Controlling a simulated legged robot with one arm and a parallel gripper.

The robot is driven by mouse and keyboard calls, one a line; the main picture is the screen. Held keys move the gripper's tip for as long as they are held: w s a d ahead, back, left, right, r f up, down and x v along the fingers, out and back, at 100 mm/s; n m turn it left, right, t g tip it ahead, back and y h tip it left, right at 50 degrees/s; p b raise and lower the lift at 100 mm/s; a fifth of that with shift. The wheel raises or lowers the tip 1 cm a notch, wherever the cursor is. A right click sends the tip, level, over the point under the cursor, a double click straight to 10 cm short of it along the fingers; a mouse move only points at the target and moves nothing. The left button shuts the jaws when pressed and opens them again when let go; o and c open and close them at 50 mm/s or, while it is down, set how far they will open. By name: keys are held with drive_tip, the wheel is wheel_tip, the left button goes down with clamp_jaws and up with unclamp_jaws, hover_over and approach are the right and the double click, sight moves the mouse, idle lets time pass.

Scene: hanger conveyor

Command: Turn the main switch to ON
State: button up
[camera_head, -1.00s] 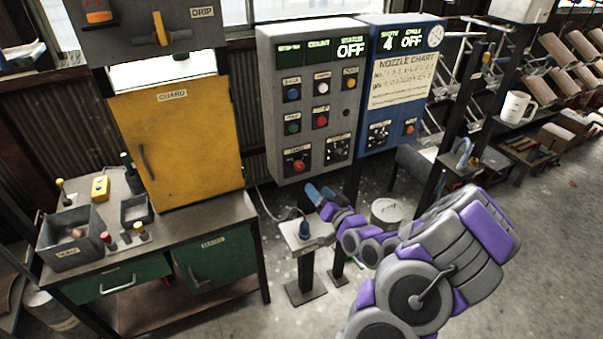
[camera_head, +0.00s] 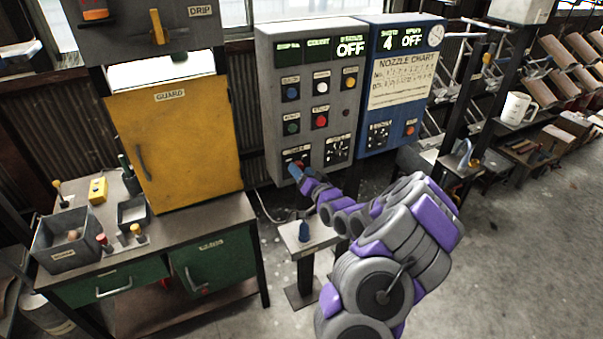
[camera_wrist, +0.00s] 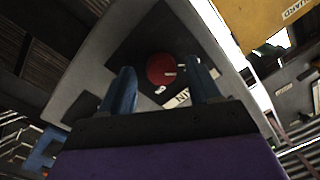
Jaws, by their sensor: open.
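The main switch (camera_wrist: 158,69) is a round red knob with a white pointer mark on a black plate, low on the grey control panel (camera_head: 264,95). In the head view it is mostly hidden behind my fingertips. My gripper (camera_head: 295,172) is at the panel's lower left. In the wrist view, my gripper (camera_wrist: 165,73) is open, with one blue finger on each side of the red knob. I cannot tell whether the fingers touch it. A partly hidden label beside the knob reads "...IN". The status display (camera_head: 350,47) on the panel reads OFF.
Several coloured buttons (camera_head: 320,120) and a black dial (camera_head: 338,149) sit near the switch on the panel. The blue nozzle chart panel (camera_head: 401,80) adjoins on the right. A yellow guard door (camera_head: 175,145) and green bench (camera_head: 212,262) stand left. A small pedestal (camera_head: 303,240) stands below.

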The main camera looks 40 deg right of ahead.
drive_tip(key=shift+w+d+f, duration=0.1)
drive_tip(key=shift+w+d, duration=0.15)
drive_tip(key=shift+d, duration=0.05)
drive_tip(key=shift+a, duration=0.15)
drive_tip(key=shift+a, duration=0.15)
drive_tip(key=c, duration=1)
